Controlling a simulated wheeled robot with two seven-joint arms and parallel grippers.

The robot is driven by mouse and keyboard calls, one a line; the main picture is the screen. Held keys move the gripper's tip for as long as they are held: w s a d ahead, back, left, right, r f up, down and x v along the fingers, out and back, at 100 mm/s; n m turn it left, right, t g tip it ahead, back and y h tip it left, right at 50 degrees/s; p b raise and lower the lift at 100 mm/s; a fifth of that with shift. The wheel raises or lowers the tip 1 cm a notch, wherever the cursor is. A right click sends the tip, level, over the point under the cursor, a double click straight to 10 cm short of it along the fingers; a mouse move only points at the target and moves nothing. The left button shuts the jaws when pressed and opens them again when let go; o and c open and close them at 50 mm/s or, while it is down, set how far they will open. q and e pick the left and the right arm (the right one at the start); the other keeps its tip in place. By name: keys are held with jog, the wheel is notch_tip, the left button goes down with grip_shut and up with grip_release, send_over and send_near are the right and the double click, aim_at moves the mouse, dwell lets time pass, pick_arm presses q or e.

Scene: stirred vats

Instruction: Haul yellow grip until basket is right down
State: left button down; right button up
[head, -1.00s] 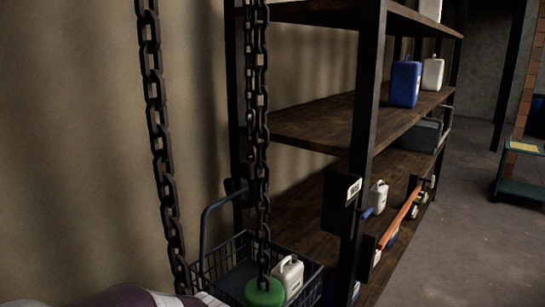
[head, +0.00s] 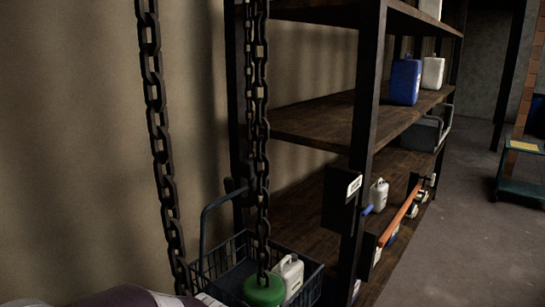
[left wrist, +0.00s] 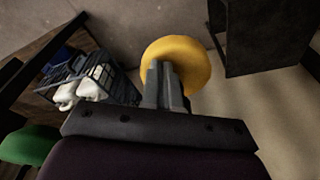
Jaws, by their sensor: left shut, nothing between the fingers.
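The yellow grip (left wrist: 190,58), a round knob, shows in the left wrist view just beyond my left gripper (left wrist: 164,68). The gripper's fingers are shut with nothing between them, and their tips overlap the grip in the picture; I cannot tell whether they touch it. The yellow grip is not visible in the head view. The wire basket (head: 309,287) is low at the bottom of the head view, holding a white canister (head: 291,275); whether it rests on the floor is hidden. It also shows in the left wrist view (left wrist: 122,88). My right gripper is not in view.
A green grip (head: 262,292) hangs on a chain (head: 261,180) in front of the basket. Another chain (head: 158,130) hangs to its left. A wooden shelf rack (head: 310,128) with canisters stands at right, with an orange bar (head: 399,215).

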pick_arm(q)
jog(key=shift+s+f+b, duration=0.1)
jog(key=shift+f+b, duration=1.85)
jog(key=shift+f, duration=0.65)
notch_tip(320, 180, up, 7)
jog(key=p, duration=0.5)
jog(key=shift+f+p, duration=0.1)
jog(key=shift+p, duration=0.25)
notch_tip(320, 180, up, 5)
jog(key=p, duration=0.4)
jog(key=shift+r, duration=0.2)
